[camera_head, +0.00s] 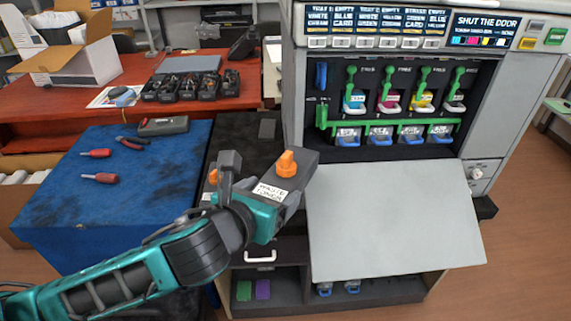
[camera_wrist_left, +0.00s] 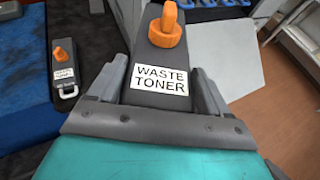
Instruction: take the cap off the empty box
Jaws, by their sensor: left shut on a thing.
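My left gripper (camera_head: 264,190) is shut on a dark grey box (camera_head: 300,162) labelled WASTE TONER and holds it in front of the printer's left side. An orange cap (camera_head: 287,163) sits on this box; the left wrist view shows the cap (camera_wrist_left: 167,25) beyond the label, with the fingers on both sides of the box. A second WASTE TONER box (camera_wrist_left: 66,94) with its own orange cap (camera_wrist_left: 62,54) stands to the left in the wrist view. I cannot tell which box is empty. My right gripper is not in view.
The printer (camera_head: 490,90) stands at the right, with its front open and a grey door panel (camera_head: 395,220) folded down. A blue-topped surface (camera_head: 140,190) at the left carries red screwdrivers (camera_head: 97,153) and pliers (camera_head: 132,140). Several black cartridges (camera_head: 190,86) sit on the red table behind.

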